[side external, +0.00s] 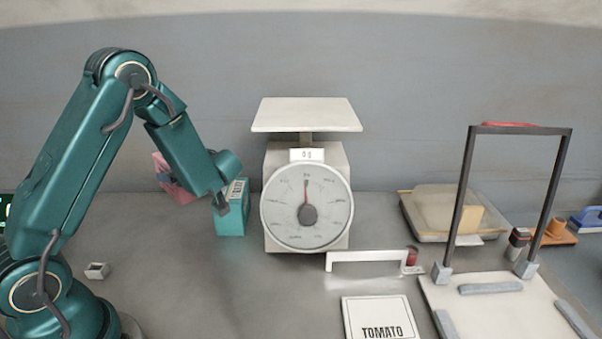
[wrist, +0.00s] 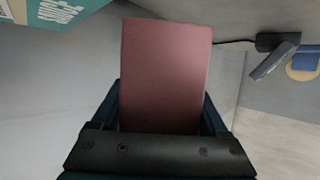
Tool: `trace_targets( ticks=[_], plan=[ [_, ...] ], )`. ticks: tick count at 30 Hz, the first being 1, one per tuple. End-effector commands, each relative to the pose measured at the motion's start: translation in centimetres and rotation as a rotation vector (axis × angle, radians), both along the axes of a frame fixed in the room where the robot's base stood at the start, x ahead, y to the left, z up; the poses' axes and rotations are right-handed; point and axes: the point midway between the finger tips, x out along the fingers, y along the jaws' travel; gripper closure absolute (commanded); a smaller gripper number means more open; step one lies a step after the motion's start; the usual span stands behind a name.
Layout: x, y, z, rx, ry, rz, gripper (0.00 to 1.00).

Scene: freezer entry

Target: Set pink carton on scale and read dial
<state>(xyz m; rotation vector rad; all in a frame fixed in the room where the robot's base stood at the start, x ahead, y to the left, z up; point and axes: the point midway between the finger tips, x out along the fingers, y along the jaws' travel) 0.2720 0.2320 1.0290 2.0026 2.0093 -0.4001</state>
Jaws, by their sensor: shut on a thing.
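The pink carton (wrist: 165,70) fills the middle of the wrist view, dull pink in shade. My gripper (wrist: 163,98) is shut on it, one dark finger on each side. In the side view the pink carton (side external: 172,180) shows tilted behind my forearm, partly hidden, left of the scale. I cannot tell whether it touches the counter. The white scale (side external: 275,165) stands upright in the middle, and its flat platform (side external: 306,115) is empty. Its round dial (side external: 325,210) faces the side camera, with the red needle pointing straight up.
A teal carton (side external: 232,222) stands just left of the scale, and also shows in the wrist view (wrist: 70,25). A white handle-shaped bar (side external: 365,256), a TOMATO card (side external: 378,315), a dark frame (side external: 463,195) and a wrapped tray (side external: 440,215) lie to the right.

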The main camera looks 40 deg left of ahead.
Motion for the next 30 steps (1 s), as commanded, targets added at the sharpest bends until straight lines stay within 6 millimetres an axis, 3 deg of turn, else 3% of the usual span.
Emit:
trace_targets(
  ticks=[15,30],
  plan=[
    [0.1,0.1,-4.8,0.001,0.0,-0.001,1.0],
    [0.1,0.0,-5.5,0.001,-0.002,-0.002,1.0]
  ],
)
